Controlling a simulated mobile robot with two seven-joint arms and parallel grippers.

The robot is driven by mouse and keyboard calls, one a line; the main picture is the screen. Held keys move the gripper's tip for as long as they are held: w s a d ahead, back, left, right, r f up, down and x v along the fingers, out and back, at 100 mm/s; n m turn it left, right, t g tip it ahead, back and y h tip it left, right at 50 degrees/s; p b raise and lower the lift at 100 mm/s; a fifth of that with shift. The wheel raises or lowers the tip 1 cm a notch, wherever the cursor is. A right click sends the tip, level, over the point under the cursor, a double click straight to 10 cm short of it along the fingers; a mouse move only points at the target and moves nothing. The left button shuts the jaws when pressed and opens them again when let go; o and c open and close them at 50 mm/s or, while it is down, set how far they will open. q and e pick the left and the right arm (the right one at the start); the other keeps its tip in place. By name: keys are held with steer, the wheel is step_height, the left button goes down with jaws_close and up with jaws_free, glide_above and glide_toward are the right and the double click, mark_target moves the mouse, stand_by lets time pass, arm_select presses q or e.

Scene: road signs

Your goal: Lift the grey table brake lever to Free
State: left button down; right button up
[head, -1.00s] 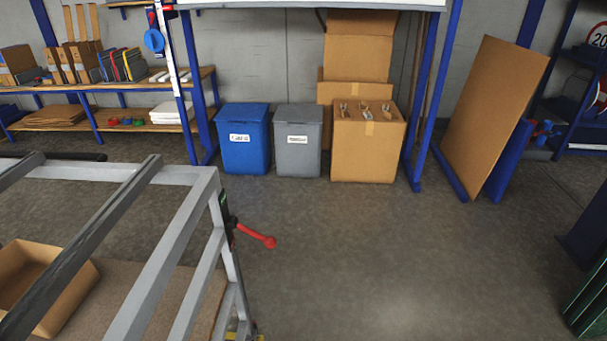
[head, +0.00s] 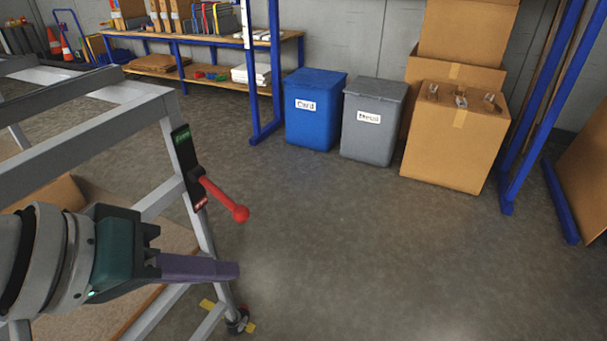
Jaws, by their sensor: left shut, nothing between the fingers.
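The grey table (head: 150,108) is a metal frame at the left of the head view. A dark plate (head: 186,165) on its corner post has a green label at the top, seemingly reading Free, and a red label at the bottom. The brake lever (head: 222,196) is a red rod with a round red knob, sloping down to the right from the plate. My left gripper (head: 236,270) is shut and empty, its purple fingers pointing right, below the knob and apart from it in the picture. My right gripper is not in view.
A castor (head: 238,321) with yellow parts is at the foot of the post. A blue bin (head: 314,115), a grey bin (head: 372,122) and a cardboard box (head: 455,135) stand at the back. The floor right of the lever is clear.

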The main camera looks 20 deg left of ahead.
arm_select(q)
steer(key=w+a+f+n+t+b, duration=0.3)
steer(key=w+f+n+b, duration=0.2)
steer(key=f+b, duration=0.3)
steer(key=n+t+y+b, duration=0.55)
steer(key=n+b, duration=0.95)
steer(key=b, duration=0.4)
glide_toward(222, 198)
step_height(222, 198, down, 8)
steer(key=a, duration=0.2)
steer(key=shift+s+a+r+t, duration=0.25)
steer(key=shift+s+t, duration=0.1)
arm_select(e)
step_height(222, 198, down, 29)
arm_select(q)
steer(key=w+f+b, duration=0.1)
steer(key=w+b, duration=0.2)
steer(key=w, duration=0.7)
steer(key=d+r+p, duration=0.1)
steer(key=s+d+r+p, duration=0.1)
steer(key=shift+d+r+p, duration=0.1)
steer(key=shift+d+p, duration=0.2)
steer(key=shift+d, duration=0.05)
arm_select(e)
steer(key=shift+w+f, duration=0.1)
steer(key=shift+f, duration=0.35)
